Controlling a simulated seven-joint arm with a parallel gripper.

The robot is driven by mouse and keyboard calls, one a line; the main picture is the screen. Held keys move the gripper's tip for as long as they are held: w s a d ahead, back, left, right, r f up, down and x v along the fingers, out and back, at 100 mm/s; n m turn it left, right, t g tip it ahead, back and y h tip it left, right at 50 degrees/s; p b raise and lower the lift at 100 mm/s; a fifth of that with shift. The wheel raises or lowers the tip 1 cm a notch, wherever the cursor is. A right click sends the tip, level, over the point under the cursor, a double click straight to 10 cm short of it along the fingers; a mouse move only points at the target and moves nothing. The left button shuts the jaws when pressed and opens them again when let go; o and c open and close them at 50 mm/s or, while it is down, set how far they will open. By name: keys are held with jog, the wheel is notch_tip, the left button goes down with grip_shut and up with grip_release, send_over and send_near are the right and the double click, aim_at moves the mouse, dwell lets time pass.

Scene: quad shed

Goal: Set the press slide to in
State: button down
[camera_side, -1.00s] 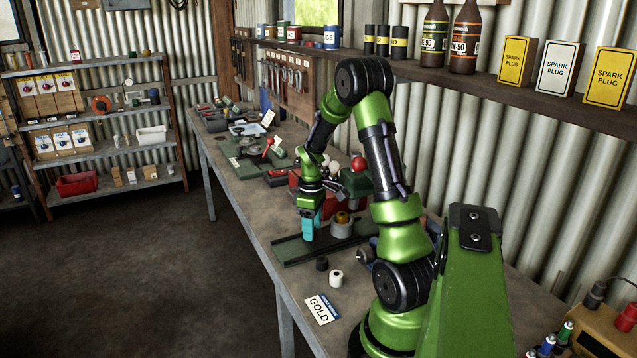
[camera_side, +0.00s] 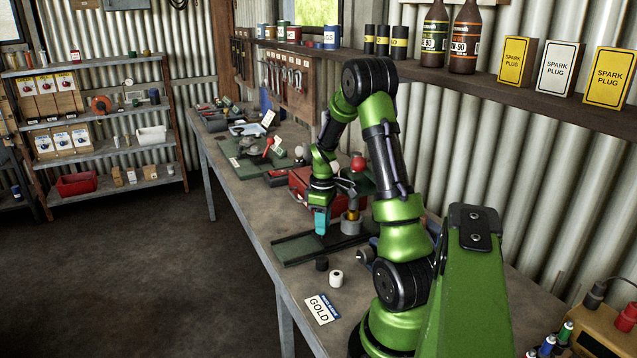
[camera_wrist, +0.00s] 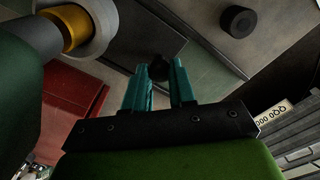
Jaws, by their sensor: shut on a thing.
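The press base is a long dark green plate (camera_side: 295,248) on the bench, with its front end bare. A grey round holder with a gold ring (camera_side: 352,217) sits toward its back, beneath the green press head, partly hidden by my arm. The holder and ring (camera_wrist: 88,30) also show at the upper left in the wrist view. My gripper (camera_side: 321,228) is low over the plate, left of the holder. In the wrist view its teal fingers (camera_wrist: 160,80) are closed around a small dark knob (camera_wrist: 158,69), which the fingers hide in the side view.
A red box (camera_side: 301,180) is behind the gripper. The bench's front left strip is clear.

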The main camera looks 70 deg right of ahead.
jog(key=shift+s+d, duration=0.35)
jog(key=c, duration=0.9)
grip_release()
jog(key=shift+c, duration=0.2)
jog(key=shift+w+a, duration=0.15)
